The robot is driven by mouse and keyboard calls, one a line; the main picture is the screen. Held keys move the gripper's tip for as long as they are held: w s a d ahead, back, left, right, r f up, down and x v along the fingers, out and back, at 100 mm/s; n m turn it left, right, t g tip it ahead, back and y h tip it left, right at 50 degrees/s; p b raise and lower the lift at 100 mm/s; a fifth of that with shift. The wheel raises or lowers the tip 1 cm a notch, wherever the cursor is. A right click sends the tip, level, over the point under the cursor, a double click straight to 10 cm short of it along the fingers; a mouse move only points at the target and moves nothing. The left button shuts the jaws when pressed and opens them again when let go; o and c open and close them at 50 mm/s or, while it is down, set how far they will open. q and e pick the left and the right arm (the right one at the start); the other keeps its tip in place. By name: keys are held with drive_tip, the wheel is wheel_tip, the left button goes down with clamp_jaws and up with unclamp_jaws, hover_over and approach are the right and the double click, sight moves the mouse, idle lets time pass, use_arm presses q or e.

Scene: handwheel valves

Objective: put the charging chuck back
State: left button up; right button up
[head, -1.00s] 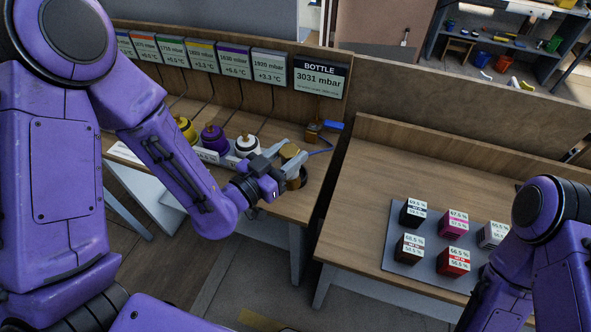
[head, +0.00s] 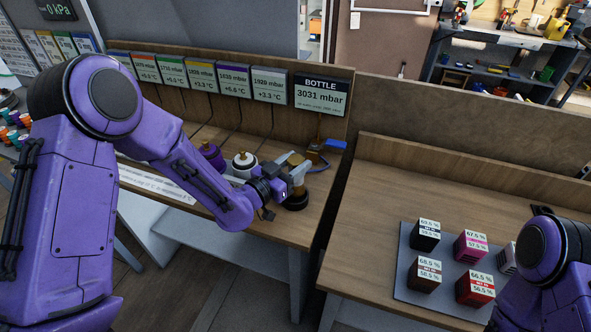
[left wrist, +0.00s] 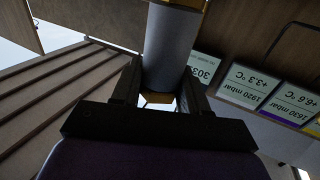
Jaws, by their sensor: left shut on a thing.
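My left gripper (head: 291,170) is shut on the charging chuck, a grey cylinder with brass ends. In the left wrist view the chuck's grey body (left wrist: 168,48) stands between the dark fingers of the gripper (left wrist: 162,88). A round black base (head: 295,202) is on the bench just below the gripper. Fingers and arm partly hide the chuck, and I cannot tell whether it touches the base. My right arm shows at the lower right, but its gripper is out of view.
The BOTTLE display (head: 321,96) reads 3031 mbar. Labelled cubes sit on a grey mat (head: 402,262) on the right table.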

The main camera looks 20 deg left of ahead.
use_arm(q)
wheel_tip(320, 180, down, 2)
drive_tip(key=shift+f, duration=0.15)
drive_tip(key=shift+s, duration=0.1)
drive_tip(key=shift+f, duration=0.2)
drive_tip(key=o, duration=1.3)
drive_tip(key=shift+c, duration=0.2)
drive_tip(key=shift+r, duration=0.1)
